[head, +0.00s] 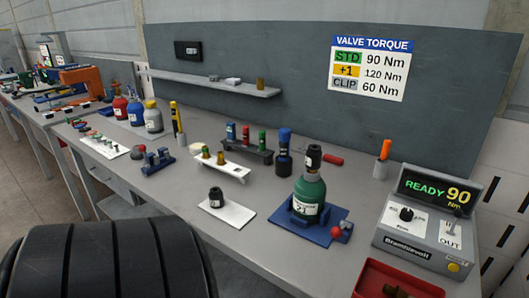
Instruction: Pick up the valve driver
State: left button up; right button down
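No label marks the valve driver. An upright dark tool with a blue top (284,152) stands on the bench behind the green cylinder and may be it; I cannot be sure. The green cylinder (309,196), with a black valve (314,157) on top, stands upright in a blue holder (334,217). Another black valve-like part (216,197) sits on a white mat (240,215) to the left. The controller (421,237) at the right reads READY 90 Nm. Neither of my grippers is in view.
A red tray (427,287) lies at the front right. A rack of coloured pieces (263,153), a red-handled tool (331,158) and an orange marker in a cup (380,170) stand behind. Red, blue and grey cylinders (153,118) are farther left. A wall shelf (215,83) hangs above.

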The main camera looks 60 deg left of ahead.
aim_at(284, 133)
jog(key=u, duration=1.85)
jog(key=j+z, duration=0.2)
jog(key=j, duration=0.45)
